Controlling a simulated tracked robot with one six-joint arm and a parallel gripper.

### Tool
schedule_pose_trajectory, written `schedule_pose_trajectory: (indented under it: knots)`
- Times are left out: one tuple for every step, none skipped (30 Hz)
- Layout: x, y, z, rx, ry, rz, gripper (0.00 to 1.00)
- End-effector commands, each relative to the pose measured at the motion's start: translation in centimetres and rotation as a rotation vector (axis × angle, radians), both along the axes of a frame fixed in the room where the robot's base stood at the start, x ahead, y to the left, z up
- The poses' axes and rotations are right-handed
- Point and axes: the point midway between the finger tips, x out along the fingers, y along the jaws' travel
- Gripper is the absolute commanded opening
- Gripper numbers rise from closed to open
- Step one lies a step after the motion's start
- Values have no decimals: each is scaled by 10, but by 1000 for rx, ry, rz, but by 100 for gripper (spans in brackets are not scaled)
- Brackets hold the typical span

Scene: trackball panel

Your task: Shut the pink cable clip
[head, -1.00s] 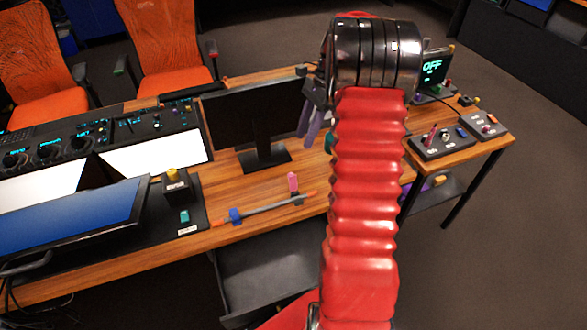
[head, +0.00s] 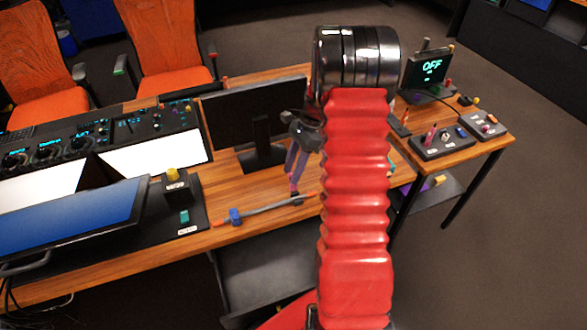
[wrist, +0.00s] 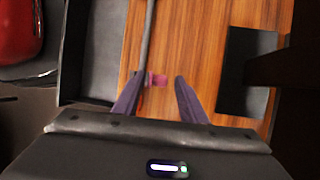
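The pink cable clip (wrist: 156,80) sits at the table's front edge by a grey cable (wrist: 147,45). In the wrist view it lies between the fingertips of my gripper (wrist: 158,79), nearer the left one. The purple fingers are apart, with nothing visibly gripped. In the head view my gripper (head: 294,186) points down over the clip's place and mostly hides it. Whether the clip's lid touches a finger I cannot tell. The cable (head: 265,208) runs along the front edge through a blue clip (head: 235,216) to the left.
A monitor (head: 228,112) stands just behind my gripper, its dark base (wrist: 235,95) close on the right in the wrist view. A black tray (head: 270,275) lies below the front edge. A yellow-topped button box (head: 175,184) stands to the left, control boxes (head: 440,145) to the right.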

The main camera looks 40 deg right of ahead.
Motion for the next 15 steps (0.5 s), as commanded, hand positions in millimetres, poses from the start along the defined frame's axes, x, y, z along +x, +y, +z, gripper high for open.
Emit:
schedule_pose_trajectory:
  knots:
    - [0, 0, -1, 0, 0, 0, 38]
    - [0, 0, -1, 0, 0, 0, 38]
    - [0, 0, -1, 0, 0, 0, 38]
    - [0, 0, -1, 0, 0, 0, 38]
    - [0, 0, -1, 0, 0, 0, 38]
    - [0, 0, -1, 0, 0, 0, 38]
    - [0, 0, -1, 0, 0, 0, 38]
    - [0, 0, -1, 0, 0, 0, 38]
    - [0, 0, -1, 0, 0, 0, 35]
    - [0, 0, -1, 0, 0, 0, 33]
    - [0, 0, -1, 0, 0, 0, 31]
    - [0, 0, -1, 0, 0, 0, 28]
    - [0, 0, -1, 0, 0, 0, 26]
    - [0, 1, -1, 0, 0, 0, 24]
    - [0, 1, -1, 0, 0, 0, 21]
